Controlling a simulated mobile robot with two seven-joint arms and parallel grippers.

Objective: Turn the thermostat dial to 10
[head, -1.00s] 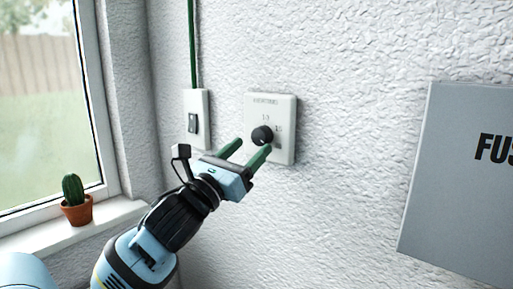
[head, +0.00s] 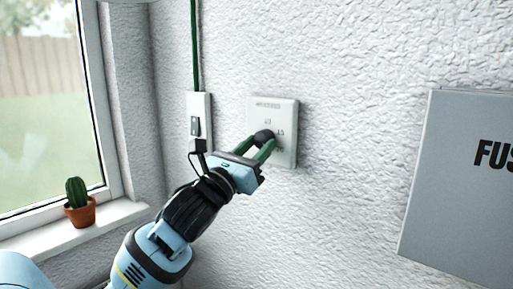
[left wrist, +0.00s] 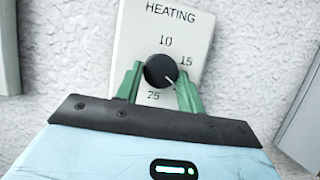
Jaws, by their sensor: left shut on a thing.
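The thermostat is a white wall plate (head: 286,112) marked HEATING, with a round black dial (head: 264,136). In the left wrist view the dial (left wrist: 160,71) has a white pointer line toward its lower right, a little below the 15. The 10 is printed above the dial and 25 below left. My left gripper (head: 262,143) is at the dial, its green fingers on either side of it, shut on the dial. The lower part of the plate is hidden behind the gripper. My right gripper is not in view.
A white switch plate (head: 199,108) with a green cable above it is left of the thermostat. A grey fuse box (head: 455,190) is on the wall at right. A potted cactus (head: 79,205) stands on the window sill (head: 110,214). The wall between thermostat and fuse box is clear.

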